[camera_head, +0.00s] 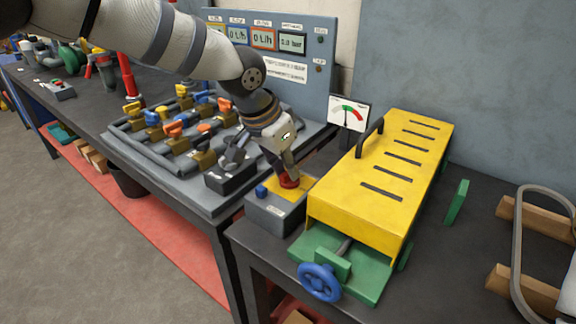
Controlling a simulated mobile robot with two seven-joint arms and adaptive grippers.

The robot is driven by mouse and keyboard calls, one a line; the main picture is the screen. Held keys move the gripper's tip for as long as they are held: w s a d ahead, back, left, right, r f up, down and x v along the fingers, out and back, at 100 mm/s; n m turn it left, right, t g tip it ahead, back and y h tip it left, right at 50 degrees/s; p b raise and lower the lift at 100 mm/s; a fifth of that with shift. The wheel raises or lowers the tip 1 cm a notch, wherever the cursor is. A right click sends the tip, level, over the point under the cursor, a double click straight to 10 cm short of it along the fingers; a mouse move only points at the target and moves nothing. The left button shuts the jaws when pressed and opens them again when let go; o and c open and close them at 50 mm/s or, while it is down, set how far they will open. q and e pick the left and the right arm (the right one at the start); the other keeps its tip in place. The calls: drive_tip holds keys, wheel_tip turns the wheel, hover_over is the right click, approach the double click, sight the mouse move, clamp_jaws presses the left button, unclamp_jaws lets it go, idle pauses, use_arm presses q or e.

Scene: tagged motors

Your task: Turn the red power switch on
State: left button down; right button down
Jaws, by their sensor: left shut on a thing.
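The red power switch (289,181) sits on the yellow top plate (290,194) of a small grey box (270,214), with a blue button (261,190) beside it. My left gripper (287,172) reaches down from the upper left, with its fingertips at the red switch. It is shut on the switch, and its fingers hide much of it. Whether the switch is turned cannot be told. My right gripper is not in view.
A yellow slotted cover (400,160) with a black handle stands right of the box. A blue handwheel (319,282) on a green base is in front. Left is a tray (150,160) of coloured valves; a gauge (348,113) and display panel stand behind.

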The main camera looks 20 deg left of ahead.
use_arm(q)
drive_tip(key=m, duration=0.2)
drive_tip(key=m+g+h, duration=0.1)
drive_tip(key=shift+a+f+m+b, duration=0.1)
drive_tip(key=shift+f+m+b, duration=0.2)
drive_tip(key=shift+m+b, duration=0.1)
drive_tip(key=m+g, duration=0.1)
drive_tip(key=m, duration=0.1)
drive_tip(key=m+b, duration=0.1)
drive_tip(key=m, duration=0.1)
drive_tip(key=shift+w+m+g+h, duration=0.15)
drive_tip(key=shift+m+g+h, duration=0.15)
drive_tip(key=shift+g+h, duration=0.1)
drive_tip(key=m+b, duration=0.1)
drive_tip(key=m, duration=0.1)
drive_tip(key=m+g+b, duration=0.1)
drive_tip(key=m, duration=0.1)
drive_tip(key=shift+w+g, duration=0.1)
drive_tip(key=shift+g, duration=0.2)
drive_tip(key=shift+m+g+b, duration=0.45)
drive_tip(key=shift+m+g, duration=0.15)
drive_tip(key=shift+m, duration=1)
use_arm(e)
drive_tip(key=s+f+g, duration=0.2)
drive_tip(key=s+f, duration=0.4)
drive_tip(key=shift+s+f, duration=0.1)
